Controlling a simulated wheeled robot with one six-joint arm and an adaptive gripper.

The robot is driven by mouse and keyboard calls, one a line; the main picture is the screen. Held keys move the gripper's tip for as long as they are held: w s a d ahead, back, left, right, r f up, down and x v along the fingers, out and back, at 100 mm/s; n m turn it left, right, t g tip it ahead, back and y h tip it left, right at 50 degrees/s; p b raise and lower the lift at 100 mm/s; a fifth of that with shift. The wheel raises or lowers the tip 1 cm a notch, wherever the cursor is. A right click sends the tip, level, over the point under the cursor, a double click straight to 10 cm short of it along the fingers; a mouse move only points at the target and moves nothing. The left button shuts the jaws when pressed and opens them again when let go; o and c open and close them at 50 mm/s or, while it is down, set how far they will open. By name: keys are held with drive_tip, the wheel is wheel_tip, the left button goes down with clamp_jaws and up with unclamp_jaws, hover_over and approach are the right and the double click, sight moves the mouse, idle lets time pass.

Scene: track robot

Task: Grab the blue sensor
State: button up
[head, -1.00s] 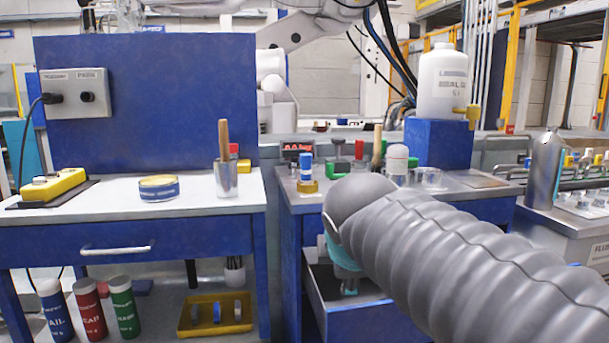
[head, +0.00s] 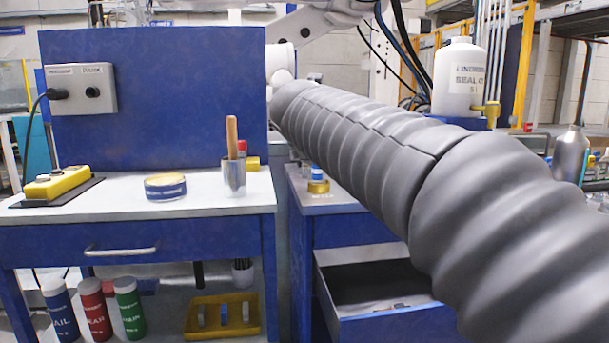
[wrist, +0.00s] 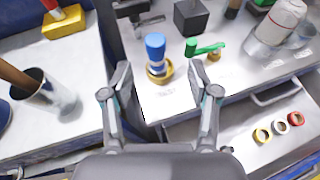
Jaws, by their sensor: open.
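The blue sensor (wrist: 156,47) stands upright on the light worktop in the wrist view, with a blue top and a brass ring base. In the head view it (head: 317,174) stands near the left edge of the right bench, beside my arm. My gripper (wrist: 160,74) is open and empty, seen from above in the wrist view. The sensor lies ahead of the gap between its fingers, roughly centred, and no contact is visible. In the head view my grey arm hides the gripper.
A green-handled valve (wrist: 204,48) and a black block (wrist: 190,17) stand close to the sensor. A metal cup (wrist: 45,95) is at left. An open drawer (head: 395,322) juts out below the right bench. A white bottle (head: 460,78) stands behind my arm.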

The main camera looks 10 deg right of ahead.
sight(317, 171)
drive_tip(key=shift+a+f+b+x, duration=0.1)
drive_tip(key=shift+x, duration=1.5)
drive_tip(key=shift+a+f+b+x, duration=0.1)
drive_tip(key=shift+a+x, duration=0.05)
drive_tip(key=shift+x, duration=1.4)
drive_tip(key=shift+a+f+b+x, duration=0.1)
drive_tip(key=shift+x, duration=1.5)
clamp_jaws()
